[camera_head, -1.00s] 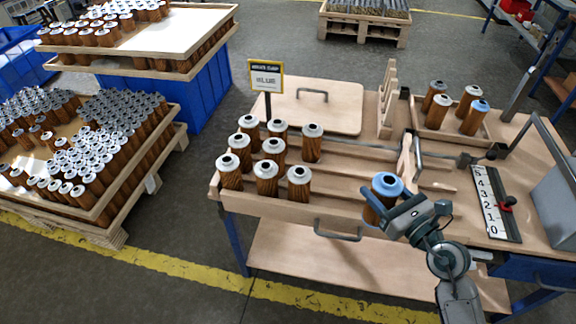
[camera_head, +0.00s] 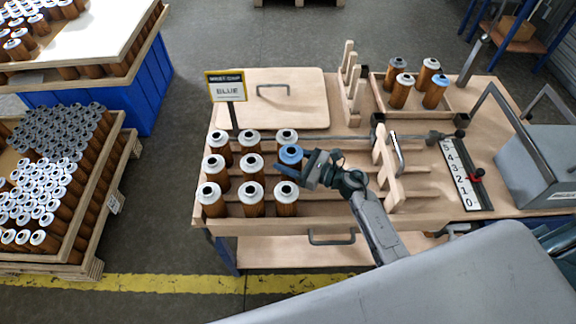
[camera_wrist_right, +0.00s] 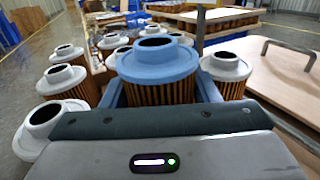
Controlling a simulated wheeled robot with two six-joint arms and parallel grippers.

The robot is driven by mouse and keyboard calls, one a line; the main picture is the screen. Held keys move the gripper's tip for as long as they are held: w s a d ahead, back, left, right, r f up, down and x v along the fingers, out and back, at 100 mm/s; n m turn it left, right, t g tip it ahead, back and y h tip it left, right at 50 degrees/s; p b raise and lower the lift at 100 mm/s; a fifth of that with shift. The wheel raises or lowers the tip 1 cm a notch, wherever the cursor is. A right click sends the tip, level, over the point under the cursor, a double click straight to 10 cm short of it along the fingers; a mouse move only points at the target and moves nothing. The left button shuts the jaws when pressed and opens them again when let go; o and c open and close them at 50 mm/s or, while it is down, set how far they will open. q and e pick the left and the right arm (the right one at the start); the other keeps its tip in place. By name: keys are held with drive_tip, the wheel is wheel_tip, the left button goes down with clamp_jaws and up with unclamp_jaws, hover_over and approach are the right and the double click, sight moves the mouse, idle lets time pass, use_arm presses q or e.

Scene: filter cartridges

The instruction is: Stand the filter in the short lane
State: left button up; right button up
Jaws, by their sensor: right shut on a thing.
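The blue-capped filter (camera_head: 291,155) is held in my right gripper (camera_head: 305,165) at the right end of the middle lane, beside two white-capped filters (camera_head: 252,165). The back lane (camera_head: 287,136) and front lane (camera_head: 286,192) each hold three white-capped filters. In the right wrist view the blue cap (camera_wrist_right: 158,60) is upright between the jaws, with white caps on both sides. The gripper hides the filter's lower part in the head view, so I cannot tell whether its base touches the lane floor. My left gripper is not in view.
A wooden gate (camera_head: 386,165) crosses the lanes to the right. A tray (camera_head: 376,92) at the back holds several filters, one blue-capped. A number scale (camera_head: 458,172) lies further right.

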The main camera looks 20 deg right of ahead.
wheel_tip(320, 180, down, 4)
drive_tip(key=shift+a+r, duration=0.1)
drive_tip(key=shift+r, duration=0.1)
drive_tip(key=shift+f, duration=0.2)
drive_tip(key=o, duration=0.7)
drive_tip(key=shift+r, duration=0.1)
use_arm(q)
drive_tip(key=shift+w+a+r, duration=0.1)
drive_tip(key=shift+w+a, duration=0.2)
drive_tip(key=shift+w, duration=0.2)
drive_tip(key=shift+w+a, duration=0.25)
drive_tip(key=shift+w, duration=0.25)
use_arm(e)
drive_tip(key=shift+o, duration=0.2)
